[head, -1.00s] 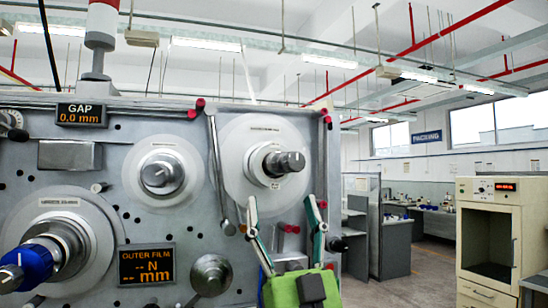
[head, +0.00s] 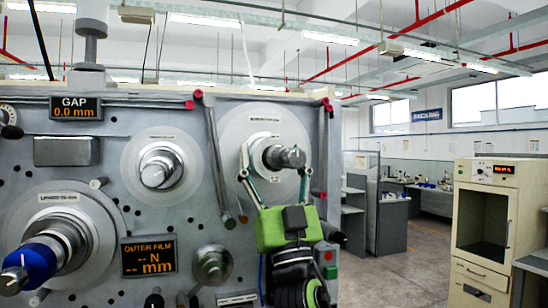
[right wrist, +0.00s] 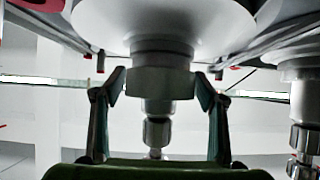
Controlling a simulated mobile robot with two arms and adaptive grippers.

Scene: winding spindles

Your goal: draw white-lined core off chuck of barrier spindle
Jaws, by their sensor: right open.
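The upper right spindle (head: 291,158) carries a pale round disc (head: 270,118) with a small label I cannot read. A short grey core or collar (right wrist: 160,82) sits around its shaft against the disc; a white lining cannot be made out. The knurled chuck end (right wrist: 157,132) sticks out beyond it in the right wrist view. My right gripper (head: 276,162) is open, its fingers on either side of the core. The right wrist view shows the fingertips (right wrist: 162,84) close beside the core, apparently with narrow gaps. My left gripper is not in view.
A middle spindle (head: 160,168) stands to the left. A lower left spindle (head: 66,240) carries a blue part (head: 32,264). A slanted bar (head: 219,165) runs close left of my gripper. A cream cabinet (head: 495,172) stands at right, with open floor before it.

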